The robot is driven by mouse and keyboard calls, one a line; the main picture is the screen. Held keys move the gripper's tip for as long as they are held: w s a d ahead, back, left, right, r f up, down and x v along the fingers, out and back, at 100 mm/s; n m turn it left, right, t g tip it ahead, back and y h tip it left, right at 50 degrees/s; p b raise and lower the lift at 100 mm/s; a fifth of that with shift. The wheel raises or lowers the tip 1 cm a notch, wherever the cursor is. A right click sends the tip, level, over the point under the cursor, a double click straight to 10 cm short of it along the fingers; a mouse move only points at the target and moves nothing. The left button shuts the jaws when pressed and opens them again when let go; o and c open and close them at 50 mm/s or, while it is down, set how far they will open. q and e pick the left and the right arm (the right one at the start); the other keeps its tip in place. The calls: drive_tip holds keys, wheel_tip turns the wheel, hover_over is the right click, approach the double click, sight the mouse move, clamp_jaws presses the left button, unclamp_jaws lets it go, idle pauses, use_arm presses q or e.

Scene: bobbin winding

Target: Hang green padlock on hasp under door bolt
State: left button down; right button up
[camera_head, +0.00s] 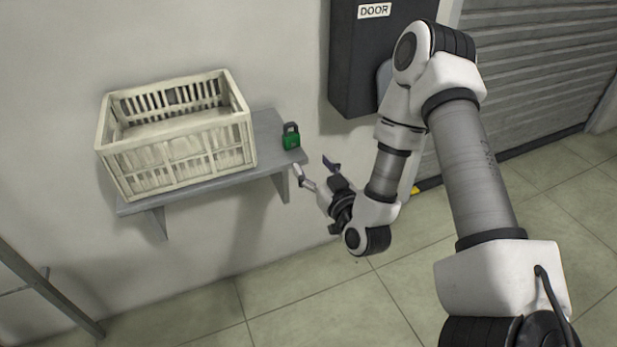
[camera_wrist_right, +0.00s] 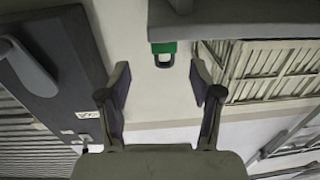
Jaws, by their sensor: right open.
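The green padlock (camera_head: 290,137) with a dark shackle stands upright at the right end of the grey wall shelf (camera_head: 268,128). In the right wrist view, which looks upside down, the padlock (camera_wrist_right: 164,48) shows at the shelf edge, its shackle pointing down the picture. My right gripper (camera_head: 312,167) is open and empty, just right of and below the padlock, apart from it. In the wrist view the padlock lies beyond the gap between the fingers (camera_wrist_right: 160,78). I cannot make out the hasp or bolt clearly. My left gripper is not in view.
A cream slatted crate (camera_head: 180,160) fills most of the shelf left of the padlock. A dark grey box (camera_head: 352,60) with a "DOOR" label hangs on the wall, partly behind my right arm. A grey handle (camera_wrist_right: 30,70) shows on it. A roller shutter (camera_head: 540,70) stands right.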

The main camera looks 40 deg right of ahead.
sight(291, 125)
drive_tip(key=w, duration=0.5)
drive_tip(key=w+d, duration=0.1)
drive_tip(key=w, duration=0.2)
drive_tip(key=shift+w+r+b, duration=0.15)
drive_tip(key=shift+w+b, duration=0.2)
drive_tip(key=shift+b, duration=0.05)
drive_tip(key=c, duration=1.2)
wheel_tip(291, 125, up, 5)
drive_tip(key=p, duration=0.4)
drive_tip(key=shift+r, duration=0.15)
drive_tip(key=shift+f, duration=0.2)
